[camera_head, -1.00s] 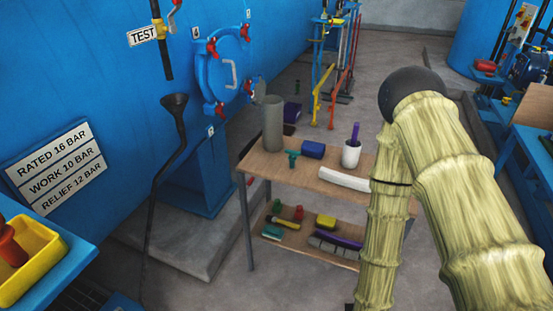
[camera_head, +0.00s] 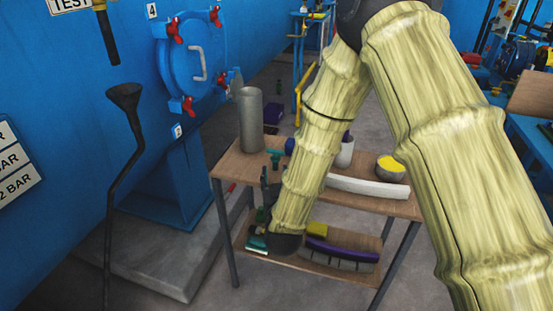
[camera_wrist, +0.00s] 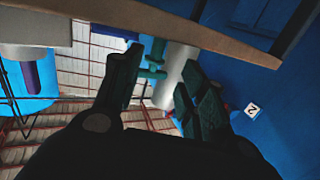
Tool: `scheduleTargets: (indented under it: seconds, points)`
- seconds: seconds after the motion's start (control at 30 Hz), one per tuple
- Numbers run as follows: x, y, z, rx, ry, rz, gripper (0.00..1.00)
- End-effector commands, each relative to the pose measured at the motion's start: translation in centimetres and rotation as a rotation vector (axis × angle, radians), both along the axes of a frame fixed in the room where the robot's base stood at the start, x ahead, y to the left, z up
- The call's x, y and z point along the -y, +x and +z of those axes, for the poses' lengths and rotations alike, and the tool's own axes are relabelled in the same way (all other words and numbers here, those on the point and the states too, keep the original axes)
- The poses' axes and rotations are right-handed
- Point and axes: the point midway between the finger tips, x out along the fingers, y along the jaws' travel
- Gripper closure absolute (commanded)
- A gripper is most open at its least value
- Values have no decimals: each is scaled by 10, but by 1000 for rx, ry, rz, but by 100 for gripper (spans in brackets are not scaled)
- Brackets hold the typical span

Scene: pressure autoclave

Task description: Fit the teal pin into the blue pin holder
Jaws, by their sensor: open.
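A blue block (camera_head: 290,146), apparently the blue pin holder, is right beside the pin and partly hidden by my arm; blue also shows in the wrist view (camera_wrist: 125,18). My gripper (camera_head: 268,180) is low at the table's front edge, mostly hidden by my arm. In the wrist view my gripper (camera_wrist: 160,66) is open and empty.
The grey cylinder (camera_head: 250,120) stands close behind the pin. A white cup (camera_head: 345,152) with a purple item, a white curved piece (camera_head: 368,186) and a yellow-filled bowl (camera_head: 390,168) are to the right. Brushes and blocks lie on the lower shelf (camera_head: 310,262). A black funnel pipe (camera_head: 124,95) stands left.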

Motion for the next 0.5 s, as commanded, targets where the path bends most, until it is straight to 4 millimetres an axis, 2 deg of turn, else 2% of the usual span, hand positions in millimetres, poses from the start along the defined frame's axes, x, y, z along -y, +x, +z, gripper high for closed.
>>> scheduleTargets:
  seconds: [0.1, 0.37, 0.5]
  points:
    - [-2, 14, -1, 0, 0, 2, 59]
    - [0, 29, -3, -1, 0, 0, 59]
    - [5, 47, -7, -1, 1, -2, 59]
